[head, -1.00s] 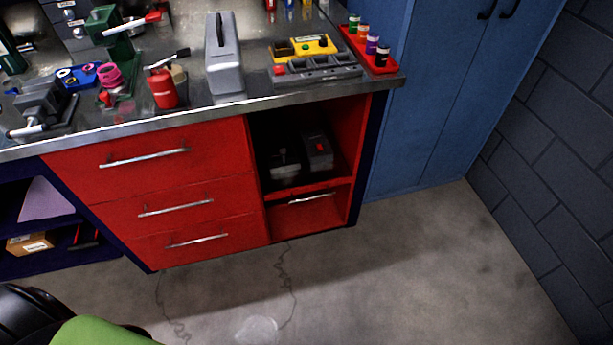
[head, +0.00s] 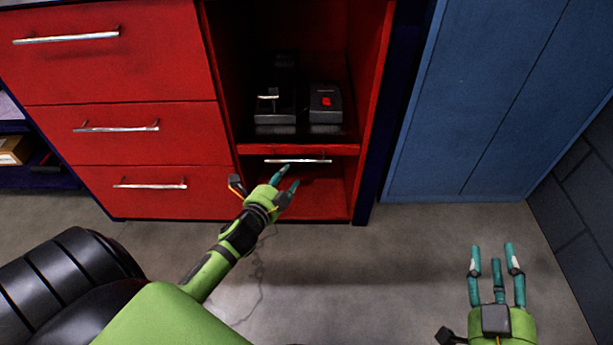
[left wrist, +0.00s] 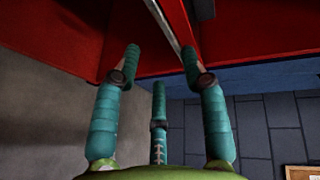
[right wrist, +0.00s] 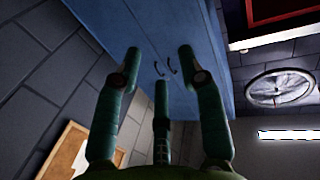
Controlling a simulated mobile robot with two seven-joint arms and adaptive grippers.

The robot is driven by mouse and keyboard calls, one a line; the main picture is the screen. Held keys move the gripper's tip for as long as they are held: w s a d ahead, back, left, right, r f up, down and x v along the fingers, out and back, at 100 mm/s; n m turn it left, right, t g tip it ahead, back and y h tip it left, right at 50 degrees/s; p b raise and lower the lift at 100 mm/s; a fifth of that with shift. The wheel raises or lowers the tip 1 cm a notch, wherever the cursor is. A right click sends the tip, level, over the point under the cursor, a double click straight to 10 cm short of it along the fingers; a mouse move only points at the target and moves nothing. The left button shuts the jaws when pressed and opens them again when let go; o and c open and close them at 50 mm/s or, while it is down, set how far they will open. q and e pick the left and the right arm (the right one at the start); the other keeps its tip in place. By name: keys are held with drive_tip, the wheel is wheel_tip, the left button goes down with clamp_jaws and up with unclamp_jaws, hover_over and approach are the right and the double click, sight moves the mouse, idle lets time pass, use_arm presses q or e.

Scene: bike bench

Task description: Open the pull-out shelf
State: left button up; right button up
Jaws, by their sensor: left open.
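The pull-out shelf (head: 342,149) is a red board in the open bay of the red bench, with a silver bar handle (head: 298,161) at its front. It looks pushed in. My left gripper (head: 288,180) is open, just below and in front of the handle. In the left wrist view the handle (left wrist: 168,22) runs between the upper fingertips of this gripper (left wrist: 160,62); contact cannot be told. My right gripper (head: 494,250) is open and empty over the floor at the right; its spread fingers also show in the right wrist view (right wrist: 160,60).
Two dark devices, one with a lever (head: 272,103) and one with a red switch (head: 326,102), stand on the shelf. Red drawers (head: 120,90) are left of the bay. A blue cabinet (head: 470,100) stands right. The floor (head: 380,270) in front is clear.

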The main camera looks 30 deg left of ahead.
sight(296, 161)
use_arm(q)
drive_tip(key=x, duration=0.2)
drive_tip(key=b+x, duration=0.1)
drive_tip(key=x, duration=0.1)
drive_tip(key=r+b+x, duration=0.1)
drive_tip(key=x, duration=0.2)
drive_tip(key=shift+w+d, duration=0.1)
drive_tip(key=shift+w, duration=0.15)
use_arm(e)
drive_tip(key=s+a+r+n+t+y, duration=0.1)
drive_tip(key=s+r+t+y, duration=0.2)
drive_tip(key=r, duration=0.4)
drive_tip(key=s+a+r+n+t+y, duration=0.1)
drive_tip(key=s+r+t+y, duration=0.2)
drive_tip(key=r, duration=0.3)
drive_tip(key=shift+s+r+n+t, duration=0.3)
drive_tip(key=shift+s+r+t, duration=0.1)
drive_tip(key=shift+t, duration=0.1)
use_arm(q)
clamp_jaws()
